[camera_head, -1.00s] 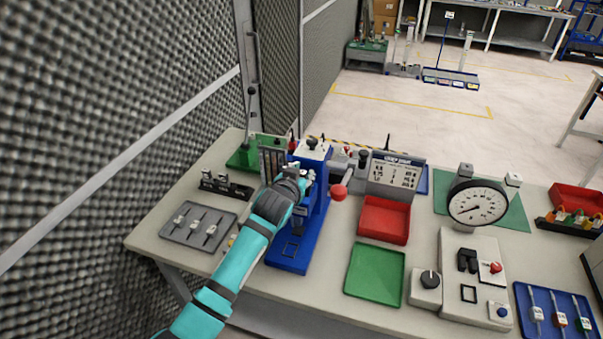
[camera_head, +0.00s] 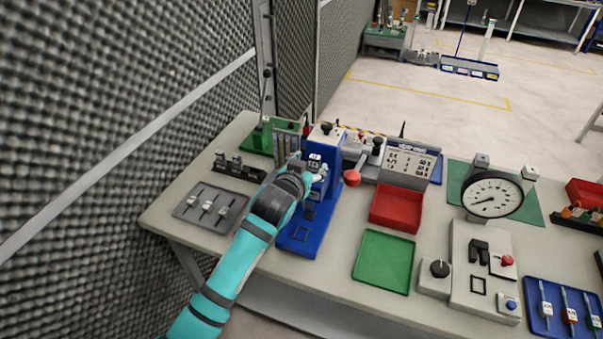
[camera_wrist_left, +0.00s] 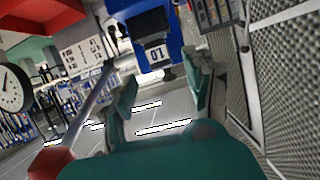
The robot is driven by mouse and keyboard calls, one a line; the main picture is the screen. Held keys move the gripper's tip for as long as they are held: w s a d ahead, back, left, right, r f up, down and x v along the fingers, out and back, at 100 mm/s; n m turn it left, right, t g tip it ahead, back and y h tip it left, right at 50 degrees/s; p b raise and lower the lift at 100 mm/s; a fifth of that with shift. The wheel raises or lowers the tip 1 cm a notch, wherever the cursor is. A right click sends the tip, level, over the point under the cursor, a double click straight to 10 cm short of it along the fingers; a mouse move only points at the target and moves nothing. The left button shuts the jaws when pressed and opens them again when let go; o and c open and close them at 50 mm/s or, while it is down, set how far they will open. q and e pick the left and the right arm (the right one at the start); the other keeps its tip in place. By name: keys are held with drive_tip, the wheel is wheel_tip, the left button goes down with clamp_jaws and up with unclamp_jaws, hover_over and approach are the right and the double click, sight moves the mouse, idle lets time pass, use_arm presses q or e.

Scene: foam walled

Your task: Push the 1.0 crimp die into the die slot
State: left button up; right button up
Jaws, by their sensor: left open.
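The blue press (camera_head: 299,233) stands on the table with its red-knobbed lever on the right. A small pale die (camera_head: 315,160) with dark markings shows at the upper front of the press. In the left wrist view the die (camera_wrist_left: 157,53) has a label whose digits look like 1 and 0 upside down, and sits against a dark part of the blue press body. Its slot is mostly hidden, so I cannot tell how deep it sits. My left gripper (camera_head: 308,172) is open at the press front, its fingers (camera_wrist_left: 163,85) apart, with the die beyond and between them. My right gripper is not in view.
A black holder (camera_head: 240,171) with small dies and a grey tray (camera_head: 190,214) lie left of the press. A red bin (camera_head: 397,209), green tray (camera_head: 384,262) and dial gauge (camera_head: 492,195) stand right. A foam wall (camera_head: 90,130) borders the left.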

use_arm(q)
drive_tip(key=v, duration=0.6)
idle(0.3)
drive_tip(key=s+a+f+n+g+y, duration=0.15)
drive_tip(key=s+a+f+g, duration=0.25)
drive_tip(key=s+a+f, duration=0.6)
drive_tip(key=s+a+f+g+y, duration=0.1)
drive_tip(key=s+a+f+g, duration=0.1)
drive_tip(key=s, duration=0.6)
drive_tip(key=s+a+f+g+y, duration=0.1)
drive_tip(key=s+a+f+g, duration=0.15)
drive_tip(key=s, duration=0.55)
drive_tip(key=s+a+f+g, duration=0.1)
drive_tip(key=s+a+f, duration=0.2)
drive_tip(key=s, duration=0.5)
drive_tip(key=s+f+g+b, duration=0.1)
drive_tip(key=s+f+b, duration=0.1)
drive_tip(key=f, duration=1.4)
drive_tip(key=s+f+g+b, duration=0.1)
drive_tip(key=f+b, duration=0.1)
drive_tip(key=f, duration=1.4)
drive_tip(key=s+a+f+b, duration=0.2)
drive_tip(key=s+a+f, duration=0.1)
drive_tip(key=s+f, duration=1.2)
drive_tip(key=shift+s+f+g+b, duration=0.35)
drive_tip(key=shift+f+g, duration=0.1)
drive_tip(key=shift+f, duration=0.4)
